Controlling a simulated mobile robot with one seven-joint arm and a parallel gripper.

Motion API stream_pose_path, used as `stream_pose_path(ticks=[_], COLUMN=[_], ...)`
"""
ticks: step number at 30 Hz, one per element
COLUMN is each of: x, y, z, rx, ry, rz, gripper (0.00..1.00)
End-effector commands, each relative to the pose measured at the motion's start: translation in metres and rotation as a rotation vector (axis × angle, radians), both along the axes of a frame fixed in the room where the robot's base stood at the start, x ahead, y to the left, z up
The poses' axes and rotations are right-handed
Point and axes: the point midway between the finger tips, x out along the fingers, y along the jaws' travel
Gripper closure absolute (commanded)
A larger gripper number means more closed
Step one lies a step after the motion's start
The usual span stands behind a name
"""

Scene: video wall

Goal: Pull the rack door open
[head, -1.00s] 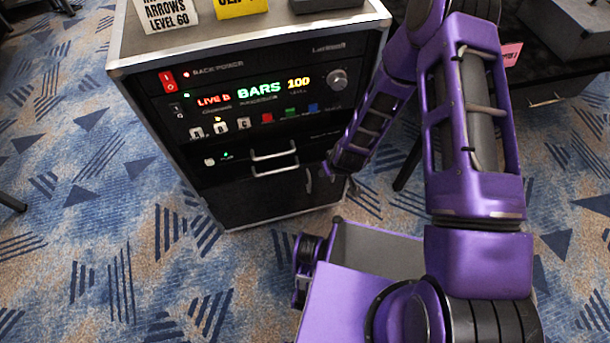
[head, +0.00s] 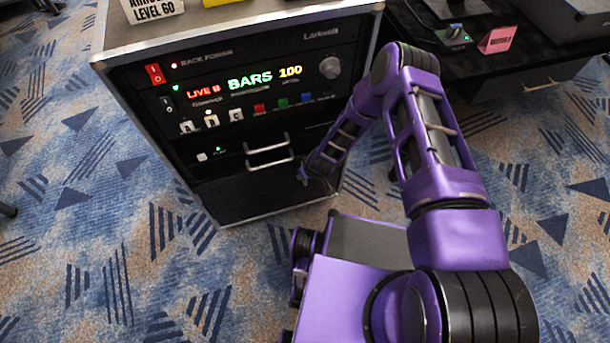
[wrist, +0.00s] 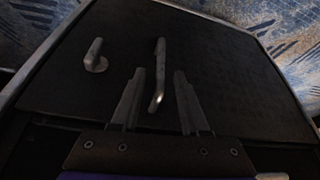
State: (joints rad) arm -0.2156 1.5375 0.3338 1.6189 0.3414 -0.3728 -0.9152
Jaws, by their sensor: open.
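The rack (head: 350,110) is a dark cabinet with metal edges. Its plain black door (head: 235,197) is at the bottom of the front. In the wrist view the door (wrist: 225,75) fills most of the picture. A grey bar handle (wrist: 160,62) stands on it, and a smaller bent grey lever or peg (wrist: 94,58) sits to its left. My gripper (wrist: 159,72) is open, its two fingers on either side of the bar in the picture. I cannot tell whether they touch it. In the head view my gripper (head: 304,174) is at the door's right side and the bar handle is not clear.
Above the door are two grey pull bars (head: 267,149), lit displays (head: 250,82), buttons and a knob (head: 330,67). A black table (head: 480,60) with a pink card (head: 497,40) stands right of the rack. Patterned carpet (head: 100,270) is clear in front and left.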

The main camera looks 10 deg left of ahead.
Motion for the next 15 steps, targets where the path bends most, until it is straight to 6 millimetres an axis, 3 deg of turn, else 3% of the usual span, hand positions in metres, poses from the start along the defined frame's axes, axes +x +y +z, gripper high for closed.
stream_pose_path(ticks=[6,15], x=[0.006,0.007], y=[0.006,0.007], z=[-0.02,-0.022], rx=[0.0,0.0], ry=[0.0,0.0], rz=[0.0,0.001], gripper=[0.55,0.55])
